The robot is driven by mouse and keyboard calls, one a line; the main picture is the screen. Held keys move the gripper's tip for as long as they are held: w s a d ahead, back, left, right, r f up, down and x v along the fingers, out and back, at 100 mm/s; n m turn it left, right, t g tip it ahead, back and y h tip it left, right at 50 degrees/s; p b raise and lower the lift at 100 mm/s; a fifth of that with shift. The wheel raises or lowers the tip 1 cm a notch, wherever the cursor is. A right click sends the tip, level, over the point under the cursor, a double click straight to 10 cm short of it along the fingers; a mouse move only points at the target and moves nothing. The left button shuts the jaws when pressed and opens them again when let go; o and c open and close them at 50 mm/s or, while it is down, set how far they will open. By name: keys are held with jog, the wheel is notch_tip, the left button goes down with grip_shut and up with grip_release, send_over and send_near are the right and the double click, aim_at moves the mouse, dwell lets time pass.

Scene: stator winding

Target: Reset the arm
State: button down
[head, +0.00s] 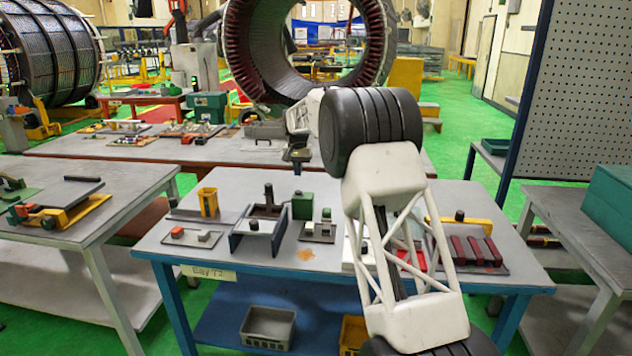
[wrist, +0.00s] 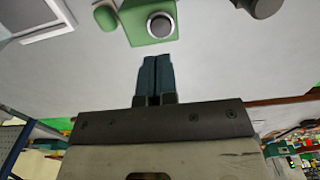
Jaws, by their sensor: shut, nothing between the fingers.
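My gripper (wrist: 156,62) shows in the wrist view with its two dark blue fingers side by side, shut and empty. A green block with a round grey knob (wrist: 160,26) lies just beyond the fingertips in that picture; I cannot tell the height between them. In the head view my white arm rises from the lower right across the blue-framed table (head: 190,242). Its dark end (head: 297,154) hangs over the table's far side, above the parts. The fingers are too small to make out there.
On the table stand a yellow holder (head: 208,202), a grey U-shaped fixture (head: 258,232), a green block (head: 303,205) and a tray with dark red bars (head: 474,250). Side tables flank it. A pegboard (head: 580,90) stands at right. A large stator ring (head: 240,45) is behind.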

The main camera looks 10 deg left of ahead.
jog(key=s+d+r, duration=1.3)
jog(key=s+d, duration=0.1)
jog(key=d, duration=0.1)
jog(key=s+d+r+t, duration=0.1)
jog(key=s+d+r, duration=0.2)
jog(key=s+d, duration=0.45)
jog(key=s+d+r, duration=0.3)
jog(key=s+d, duration=0.2)
jog(key=s, duration=0.6)
jog(key=s+d+f+t, duration=0.1)
jog(key=s+d, duration=0.3)
jog(key=s, duration=0.6)
jog(key=s+d+f, duration=0.1)
jog(key=s+d, duration=0.3)
jog(key=s, duration=0.6)
jog(key=s+d+f, duration=0.2)
jog(key=s+f, duration=0.2)
jog(key=s, duration=0.6)
jog(key=s+d+f, duration=0.2)
jog(key=s+f, duration=0.3)
jog(key=s, duration=0.6)
jog(key=shift+s+d+f+t, duration=0.2)
jog(key=shift+d+t, duration=0.1)
